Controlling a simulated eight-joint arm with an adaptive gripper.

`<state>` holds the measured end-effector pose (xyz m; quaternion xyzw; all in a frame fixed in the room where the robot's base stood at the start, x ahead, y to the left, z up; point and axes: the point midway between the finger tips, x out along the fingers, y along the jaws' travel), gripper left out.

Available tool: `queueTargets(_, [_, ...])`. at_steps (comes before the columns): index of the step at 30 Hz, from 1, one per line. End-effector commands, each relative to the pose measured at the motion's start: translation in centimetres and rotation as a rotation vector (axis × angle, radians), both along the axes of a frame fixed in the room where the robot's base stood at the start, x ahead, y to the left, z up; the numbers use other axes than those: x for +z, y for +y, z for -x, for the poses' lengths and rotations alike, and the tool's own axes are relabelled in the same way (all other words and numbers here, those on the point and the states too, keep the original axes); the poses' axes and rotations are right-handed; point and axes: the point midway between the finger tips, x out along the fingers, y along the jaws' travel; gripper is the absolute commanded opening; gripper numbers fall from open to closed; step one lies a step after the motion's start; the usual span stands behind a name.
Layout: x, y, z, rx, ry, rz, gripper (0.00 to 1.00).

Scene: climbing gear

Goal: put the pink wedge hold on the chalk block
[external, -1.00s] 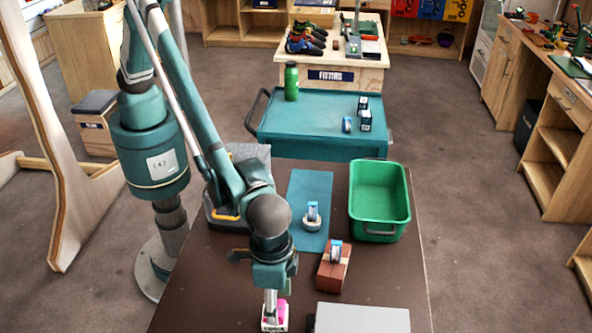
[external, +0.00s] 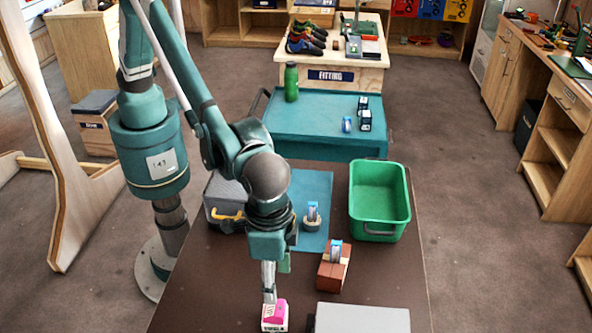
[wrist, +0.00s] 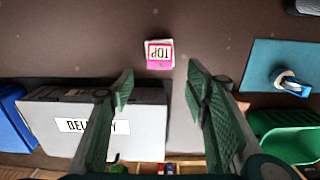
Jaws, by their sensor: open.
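The pink wedge hold (external: 274,309) rests on top of a small white block with dark lettering, the chalk block (external: 273,326), at the near edge of the brown table. In the wrist view the pink hold (wrist: 159,54) shows from above with a white "TOP" label, and a thin white rim of the block shows around it. My gripper (external: 269,297) is just above and behind the hold in the external view. In the wrist view my gripper (wrist: 160,82) has its fingers spread apart with nothing between them.
A grey box (external: 362,318) lies at the near right. A green bin (external: 379,196), a blue mat (external: 314,183) with another tape roll, and a grey case (external: 222,200) are farther back.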

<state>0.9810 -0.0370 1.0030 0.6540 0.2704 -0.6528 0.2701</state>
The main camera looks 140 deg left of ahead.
Motion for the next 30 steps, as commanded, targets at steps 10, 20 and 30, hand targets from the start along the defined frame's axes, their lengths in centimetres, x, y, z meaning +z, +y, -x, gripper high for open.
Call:
queueTargets(10, [0.0, 0.0, 0.0, 0.000, 0.000, 0.000, 0.47])
queueTargets(20, [1.5, 0.1, 0.9, -0.017, -0.013, 0.000, 0.47])
queueTargets(30, [7.1, 0.6, 4.7, -0.084, -0.067, -0.001, 0.47])
